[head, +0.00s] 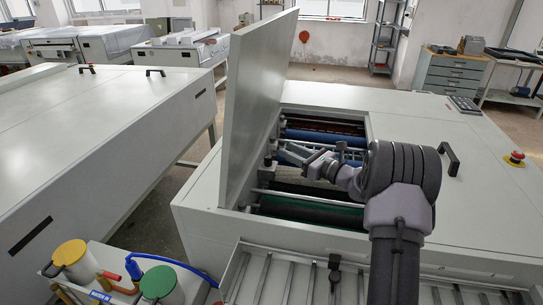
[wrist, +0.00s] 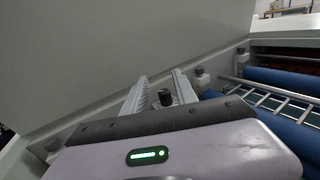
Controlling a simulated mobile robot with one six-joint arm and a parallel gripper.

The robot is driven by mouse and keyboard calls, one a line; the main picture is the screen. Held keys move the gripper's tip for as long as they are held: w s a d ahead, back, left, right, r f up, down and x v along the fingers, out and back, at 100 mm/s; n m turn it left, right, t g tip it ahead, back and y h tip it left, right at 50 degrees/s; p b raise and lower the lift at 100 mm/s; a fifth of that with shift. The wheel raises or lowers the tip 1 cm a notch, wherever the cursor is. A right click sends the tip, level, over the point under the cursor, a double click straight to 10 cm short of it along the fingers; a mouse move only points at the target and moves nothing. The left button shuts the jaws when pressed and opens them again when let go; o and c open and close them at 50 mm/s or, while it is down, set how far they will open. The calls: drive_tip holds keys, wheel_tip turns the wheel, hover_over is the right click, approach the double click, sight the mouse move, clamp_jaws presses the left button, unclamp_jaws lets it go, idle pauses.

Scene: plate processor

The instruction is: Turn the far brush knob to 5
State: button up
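The open plate processor (head: 420,125) has rollers in its bay, with small dark knobs along the bay's left side. My gripper (head: 298,153) reaches left across the bay toward that side. In the wrist view its two ribbed fingers (wrist: 160,82) are apart, with a dark round knob (wrist: 165,97) showing in the gap between them. Contact with that knob cannot be told. Two more knobs stand beyond it along the wall, one just past the right finger (wrist: 200,73) and one farther back (wrist: 240,52). No dial numbers are legible.
The raised lid (head: 256,100) stands close behind the knobs, left of my gripper. Blue rollers (wrist: 285,77) and a ladder-like rack (wrist: 270,97) lie to the right in the wrist view. Pump containers (head: 75,262) stand at front left.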

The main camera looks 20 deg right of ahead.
drive_tip(key=b, duration=0.2)
approach(271, 160)
drive_tip(key=shift+x, duration=1)
drive_tip(key=b+x, duration=0.1)
drive_tip(key=x, duration=0.5)
drive_tip(key=shift+w+a, duration=0.1)
drive_tip(key=shift+a, duration=0.05)
drive_tip(key=shift+w+a+r, duration=0.1)
drive_tip(key=shift+w+a, duration=0.15)
drive_tip(key=shift+w, duration=0.35)
